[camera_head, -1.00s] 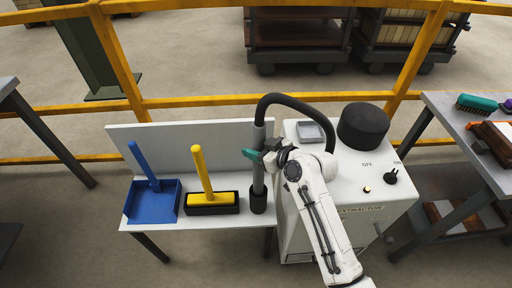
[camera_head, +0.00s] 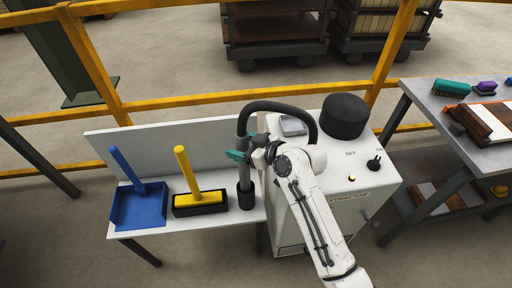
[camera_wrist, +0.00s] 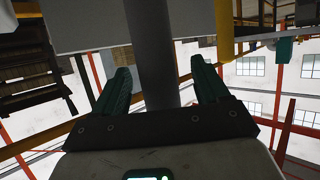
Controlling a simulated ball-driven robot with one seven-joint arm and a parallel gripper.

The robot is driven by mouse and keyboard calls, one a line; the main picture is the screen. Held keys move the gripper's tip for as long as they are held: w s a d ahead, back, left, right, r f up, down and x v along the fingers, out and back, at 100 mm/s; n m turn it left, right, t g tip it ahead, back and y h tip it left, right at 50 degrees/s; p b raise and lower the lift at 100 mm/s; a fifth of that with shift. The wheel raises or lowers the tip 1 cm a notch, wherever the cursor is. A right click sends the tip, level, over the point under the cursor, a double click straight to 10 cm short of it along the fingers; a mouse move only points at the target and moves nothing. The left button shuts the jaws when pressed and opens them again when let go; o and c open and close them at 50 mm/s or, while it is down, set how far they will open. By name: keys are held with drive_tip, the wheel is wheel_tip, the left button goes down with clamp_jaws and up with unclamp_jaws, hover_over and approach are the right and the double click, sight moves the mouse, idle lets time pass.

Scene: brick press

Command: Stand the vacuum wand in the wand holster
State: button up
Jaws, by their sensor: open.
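The vacuum wand (camera_head: 244,172) is a grey tube with a black hose bending over from its top. It stands upright at the right end of the white table, its lower end in the black wand holster (camera_head: 246,198). My gripper (camera_head: 240,154) is at the wand's upper part, coming from the right, with teal fingers. In the wrist view my gripper (camera_wrist: 161,76) is open, one finger on each side of the wand (camera_wrist: 152,50), with gaps between. The wand's bottom inside the holster is hidden.
A blue dustpan (camera_head: 139,207) and a yellow-handled brush (camera_head: 200,199) stand left of the holster. The white extractor (camera_head: 345,206) is close on the right, partly behind my arm. A yellow railing (camera_head: 160,104) runs behind. A workbench (camera_head: 432,99) stands at the right.

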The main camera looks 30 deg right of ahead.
drive_tip(key=v, duration=0.9)
drive_tip(key=shift+s, duration=0.2)
drive_tip(key=shift+d, duration=0.1)
idle(0.4)
drive_tip(key=s+f+m+g+h, duration=0.1)
drive_tip(key=s+f+g, duration=0.2)
drive_tip(key=s+f, duration=0.4)
drive_tip(key=s+f+m+g+h, duration=0.2)
drive_tip(key=s+f+g, duration=0.15)
drive_tip(key=s, duration=0.55)
drive_tip(key=s+d+f+m+g+h, duration=0.1)
drive_tip(key=s+d+g, duration=0.1)
drive_tip(key=s, duration=0.5)
drive_tip(key=s+d+f+m+g+h, duration=0.1)
drive_tip(key=s+d+f+g+h, duration=0.1)
drive_tip(key=s, duration=0.5)
drive_tip(key=shift+s+m, duration=0.3)
drive_tip(key=shift+m, duration=0.1)
drive_tip(key=shift+a+g, duration=0.1)
drive_tip(key=shift+g, duration=0.15)
drive_tip(key=shift+c, duration=0.4)
